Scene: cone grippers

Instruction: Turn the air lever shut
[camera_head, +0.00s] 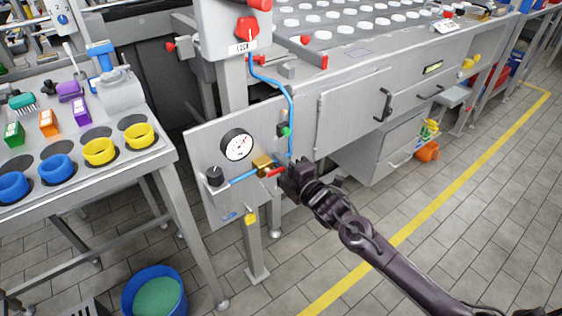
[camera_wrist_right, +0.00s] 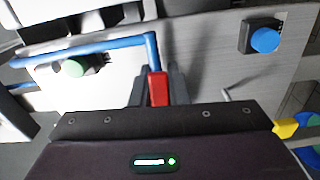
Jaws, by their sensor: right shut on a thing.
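The red air lever (camera_head: 276,172) sits at the brass valve (camera_head: 262,163) on the grey air panel (camera_head: 208,145), below and right of the round gauge (camera_head: 238,146). In the head view it sticks out to the right, roughly in line with the blue pipe (camera_head: 243,177). My right gripper (camera_head: 285,174) is at the lever's outer end. In the right wrist view the red lever (camera_wrist_right: 158,88) stands between the two dark fingers (camera_wrist_right: 159,90), which are shut on it. My left gripper is in neither view.
A blue hose (camera_head: 291,105) runs up from the panel beside a green button (camera_head: 285,131). A table with blue and yellow rings (camera_head: 140,136) stands left. A blue bucket (camera_head: 155,292) is on the floor.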

